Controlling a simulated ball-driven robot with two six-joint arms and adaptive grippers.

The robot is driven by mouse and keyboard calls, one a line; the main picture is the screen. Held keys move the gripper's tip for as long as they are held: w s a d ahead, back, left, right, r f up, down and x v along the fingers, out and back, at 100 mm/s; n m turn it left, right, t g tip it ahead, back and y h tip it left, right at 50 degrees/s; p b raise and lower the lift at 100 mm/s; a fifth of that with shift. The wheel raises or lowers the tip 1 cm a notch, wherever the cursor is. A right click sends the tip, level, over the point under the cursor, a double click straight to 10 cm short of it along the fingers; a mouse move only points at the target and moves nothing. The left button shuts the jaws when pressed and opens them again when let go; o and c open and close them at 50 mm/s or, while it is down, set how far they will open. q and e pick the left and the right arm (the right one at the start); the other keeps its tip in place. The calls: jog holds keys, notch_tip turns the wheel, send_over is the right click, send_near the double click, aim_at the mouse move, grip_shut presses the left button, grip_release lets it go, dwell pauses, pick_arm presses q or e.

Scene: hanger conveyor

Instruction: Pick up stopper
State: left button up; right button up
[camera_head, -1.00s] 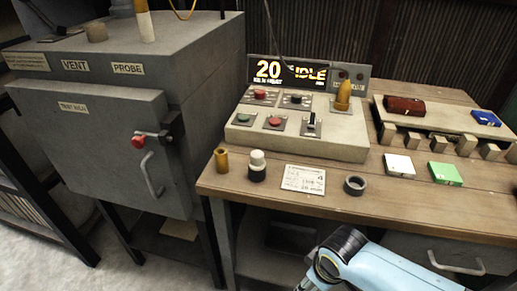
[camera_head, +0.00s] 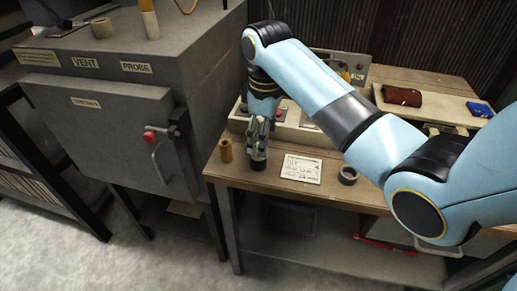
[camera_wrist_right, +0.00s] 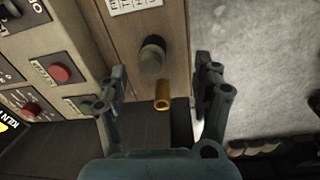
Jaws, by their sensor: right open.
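The stopper, which I take to be the pale-topped piece with a dark base (camera_wrist_right: 152,52), stands on the wooden bench near its left front corner. In the head view only its dark lower part (camera_head: 258,162) shows beneath my right gripper (camera_head: 258,143). My right gripper is open and points down over it. In the right wrist view the stopper lies ahead, between the directions of the two spread fingers, and no contact shows. My left gripper is not in view.
A brass cylinder (camera_head: 225,150) stands close left of the stopper. A label card (camera_head: 301,168) and a dark ring (camera_head: 348,175) lie to the right. The control box (camera_head: 290,134) is behind, partly hidden by my arm. A grey oven (camera_head: 105,130) stands left.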

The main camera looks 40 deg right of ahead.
jog(key=shift+n, duration=0.4)
jog(key=w+r, duration=0.3)
jog(key=shift+r, duration=0.3)
notch_tip(320, 180, down, 5)
jog(key=shift+d+f, duration=0.1)
jog(key=shift+d, duration=0.05)
notch_tip(320, 180, down, 5)
jog(key=shift+f+p, duration=0.1)
jog(key=shift+p, duration=0.35)
jog(key=shift+s, duration=0.1)
jog(key=shift+c, duration=0.4)
jog(key=c, duration=1.2)
